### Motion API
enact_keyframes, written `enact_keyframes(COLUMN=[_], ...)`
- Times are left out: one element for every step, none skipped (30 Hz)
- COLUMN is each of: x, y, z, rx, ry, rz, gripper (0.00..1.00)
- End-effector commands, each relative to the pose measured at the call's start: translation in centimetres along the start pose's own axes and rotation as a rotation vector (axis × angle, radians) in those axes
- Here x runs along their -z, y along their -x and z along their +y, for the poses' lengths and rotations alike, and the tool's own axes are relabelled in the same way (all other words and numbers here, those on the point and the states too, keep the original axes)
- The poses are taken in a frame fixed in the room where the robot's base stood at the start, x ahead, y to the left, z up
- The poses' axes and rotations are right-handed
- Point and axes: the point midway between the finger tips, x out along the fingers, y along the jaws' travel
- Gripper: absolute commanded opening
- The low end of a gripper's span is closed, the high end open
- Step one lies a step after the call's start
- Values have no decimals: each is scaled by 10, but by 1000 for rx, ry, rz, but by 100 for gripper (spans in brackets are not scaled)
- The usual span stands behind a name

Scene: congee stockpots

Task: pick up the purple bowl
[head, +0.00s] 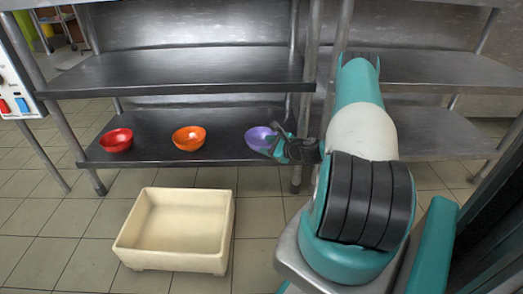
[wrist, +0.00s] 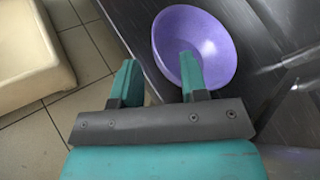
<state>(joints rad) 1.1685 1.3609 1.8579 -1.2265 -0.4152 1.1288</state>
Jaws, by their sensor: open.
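The purple bowl (head: 259,138) stands upright on the lower metal shelf, at the right of a row of bowls. It is empty and fills the upper middle of the wrist view (wrist: 205,38). My gripper (head: 275,143) is at its right front side in the head view and hides part of it. In the wrist view my gripper (wrist: 158,66) is open. One finger overlaps the bowl's inside and the other is outside its rim, over the floor and shelf edge. I cannot tell whether a finger touches the bowl.
A red bowl (head: 116,140) and an orange bowl (head: 189,138) stand to the left on the lower shelf (head: 152,149). A cream bin (head: 178,263) sits on the floor in front. The upper shelf (head: 180,72) is bare above the bowls. Metal posts stand close to my arm.

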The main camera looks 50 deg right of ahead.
Motion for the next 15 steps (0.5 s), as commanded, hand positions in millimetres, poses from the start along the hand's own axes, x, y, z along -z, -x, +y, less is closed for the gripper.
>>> enact_keyframes(x=[1,1,0,0,1,2,2,2,2,1,1,1,0,0,0], y=[-5,-6,-8,-10,-12,-16,-20,-25,-31,-36,-40,-45,-49,-52,-55], z=[1,1,1,1,2,3,4,4,5,6,6,6,6,5,5], rx=[-1,-1,-2,-2,-2,-2,-2,-2,-3,-3,-3,-1,-2,-2,-2], ry=[1,1,1,1,1,2,3,4,4,4,5,5,5,4,3], rz=[-1,-1,-1,-1,-1,-1,-1,-2,-3,-3,-2,-2,-2,-2,-1], gripper=[40,40,40,40,40,40,40,40,40,40,40,40,40,40,40])
